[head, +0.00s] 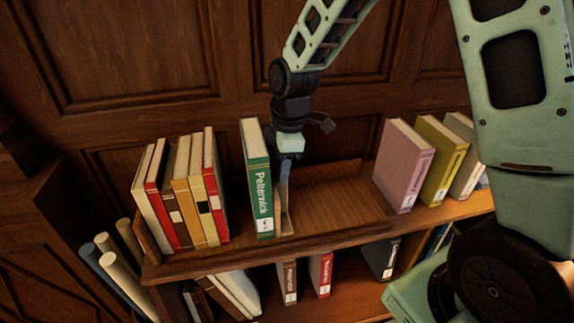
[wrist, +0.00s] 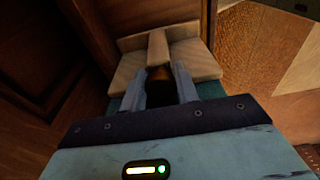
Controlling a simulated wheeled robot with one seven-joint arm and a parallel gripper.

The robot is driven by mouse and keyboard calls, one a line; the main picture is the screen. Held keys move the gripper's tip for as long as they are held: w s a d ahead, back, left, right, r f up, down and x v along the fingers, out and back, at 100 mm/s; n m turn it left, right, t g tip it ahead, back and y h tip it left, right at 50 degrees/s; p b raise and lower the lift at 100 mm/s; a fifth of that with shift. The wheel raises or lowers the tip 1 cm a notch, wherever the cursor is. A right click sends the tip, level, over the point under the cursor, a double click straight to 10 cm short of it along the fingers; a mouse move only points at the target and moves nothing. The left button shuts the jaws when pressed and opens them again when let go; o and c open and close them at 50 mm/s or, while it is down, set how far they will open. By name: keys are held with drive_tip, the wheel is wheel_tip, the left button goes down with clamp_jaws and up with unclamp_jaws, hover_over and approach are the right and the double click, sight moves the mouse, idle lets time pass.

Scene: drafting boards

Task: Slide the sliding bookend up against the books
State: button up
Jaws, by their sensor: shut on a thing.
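The sliding bookend (head: 286,222) is a light wooden piece on the upper shelf, mostly hidden behind my gripper in the head view. In the wrist view the bookend (wrist: 130,78) shows a raised grip between my fingers. My gripper (head: 283,192) is shut on it; in the wrist view its fingers (wrist: 160,82) lie on either side of the grip. The green book (head: 257,185) labelled Pelterwick stands just left of the bookend; I cannot tell whether they touch. Several cream, red, brown and yellow books (head: 185,195) stand further left, with a gap before the green book.
A pink book (head: 403,168), a yellow-green book (head: 441,165) and a pale book (head: 466,160) stand on the right. A lower shelf holds more books (head: 320,275). Rolled tubes (head: 120,270) stand at the left.

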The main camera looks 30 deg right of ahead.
drive_tip(key=w+a, duration=0.1)
drive_tip(key=a, duration=0.5)
drive_tip(key=shift+w, duration=0.25)
idle(0.5)
idle(0.3)
drive_tip(key=shift+a, duration=0.15)
drive_tip(key=o, duration=1)
drive_tip(key=shift+w+r+p, duration=0.1)
drive_tip(key=shift+r+p, duration=0.1)
drive_tip(key=shift+p, duration=0.15)
